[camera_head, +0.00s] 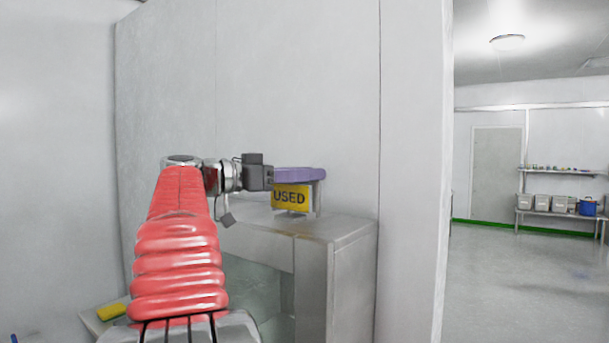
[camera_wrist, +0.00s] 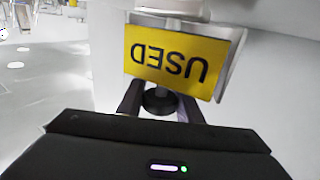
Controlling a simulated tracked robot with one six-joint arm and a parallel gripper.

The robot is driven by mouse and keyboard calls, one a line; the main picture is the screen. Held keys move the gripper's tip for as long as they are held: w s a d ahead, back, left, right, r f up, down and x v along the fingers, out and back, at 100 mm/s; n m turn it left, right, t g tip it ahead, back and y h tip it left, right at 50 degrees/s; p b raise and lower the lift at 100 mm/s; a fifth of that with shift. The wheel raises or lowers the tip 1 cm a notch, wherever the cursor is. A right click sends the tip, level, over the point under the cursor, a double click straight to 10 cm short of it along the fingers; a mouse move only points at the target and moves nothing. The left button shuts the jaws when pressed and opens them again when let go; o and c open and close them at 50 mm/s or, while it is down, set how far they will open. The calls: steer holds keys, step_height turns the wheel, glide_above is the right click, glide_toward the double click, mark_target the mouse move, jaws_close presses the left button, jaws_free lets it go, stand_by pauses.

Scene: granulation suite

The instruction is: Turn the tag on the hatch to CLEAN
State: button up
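A yellow tag (camera_head: 290,197) reading USED hangs in a pale frame above the steel hatch housing (camera_head: 335,245). In the wrist view the tag (camera_wrist: 170,57) shows upside down, with the frame's edge at its right. My gripper (camera_head: 268,177) is at the tag's left and upper edge in the head view. In the wrist view my gripper's (camera_wrist: 161,101) two dark fingers stand apart, with a dark round knob (camera_wrist: 160,101) between them below the tag. I cannot tell if they touch the knob. A purple flat piece (camera_head: 302,174) lies above the tag.
A pale wall panel (camera_head: 300,80) stands close behind the housing. A yellow item (camera_head: 111,312) lies low at the left. Open floor (camera_head: 520,285) extends on the right, with a shelf of bins (camera_head: 555,204) far back.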

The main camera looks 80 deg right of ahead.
steer(key=c, duration=0.4)
steer(key=shift+c, duration=0.2)
steer(key=shift+n+t+h, duration=0.3)
steer(key=shift+w+d+r+n+t+h, duration=0.1)
steer(key=shift+w+d+n+t+h, duration=0.1)
steer(key=shift+n+t+h, duration=0.65)
steer(key=shift+w+d+f+n+t+h, duration=0.15)
steer(key=shift+n+t+h, duration=0.45)
steer(key=shift+t, duration=0.5)
steer(key=shift+w+d+r+n+t+h, duration=0.1)
steer(key=shift+w+r+n+t+h, duration=0.1)
steer(key=shift+n+t+h, duration=0.65)
steer(key=shift+w+d+n+t+h, duration=0.1)
steer(key=shift+w+n+t+h, duration=0.15)
steer(key=shift+n+t, duration=0.65)
steer(key=shift+w+d+n+t+h, duration=0.1)
steer(key=shift+w+n+t+h, duration=0.3)
steer(key=shift+t, duration=0.9)
steer(key=shift+n+t, duration=0.6)
steer(key=shift+t, duration=0.2)
steer(key=shift+w+n+t, duration=0.2)
steer(key=shift+n+t, duration=0.3)
steer(key=shift+t, duration=0.3)
steer(key=shift+w+n+t, duration=0.2)
steer(key=shift+n+t, duration=0.3)
steer(key=shift+t, duration=0.3)
steer(key=o, duration=1)
